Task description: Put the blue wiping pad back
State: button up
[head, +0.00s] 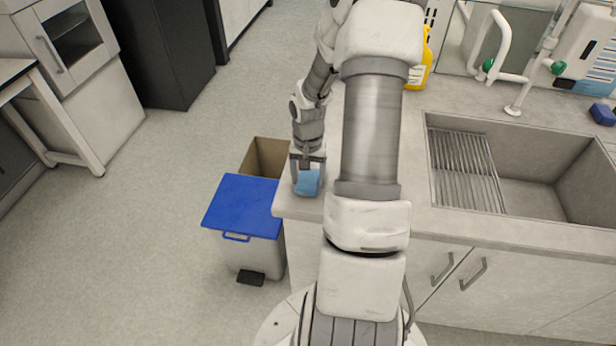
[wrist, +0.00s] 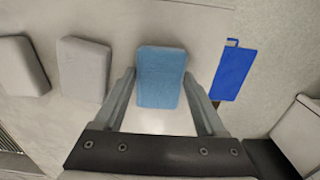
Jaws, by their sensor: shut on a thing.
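The light blue wiping pad (head: 309,182) is at the left front corner of the counter in the head view. My gripper (head: 308,188) points down there and is shut on it. In the wrist view the blue pad (wrist: 161,77) lies between the two fingers of my gripper (wrist: 160,80), with one finger at each side edge. Its broad textured face shows. I cannot tell whether the pad touches the counter or is a little above it. Two grey pads lie to its left in the wrist view, one near (wrist: 85,69) and one farther off (wrist: 22,66).
A bin with a blue lid (head: 243,205) stands on the floor left of the counter corner. A sink (head: 540,170) with a drying rack is on the right. A yellow bottle (head: 420,65) stands at the back. A small dark blue block (head: 602,114) lies far right.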

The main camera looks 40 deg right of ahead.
aim_at(308, 181)
jog(key=shift+f, duration=0.2)
jog(key=o, duration=1.3)
jog(key=shift+c, duration=0.2)
jog(key=shift+r, duration=0.1)
notch_tip(308, 181, up, 12)
jog(key=p, duration=0.1)
jog(key=shift+r, duration=0.15)
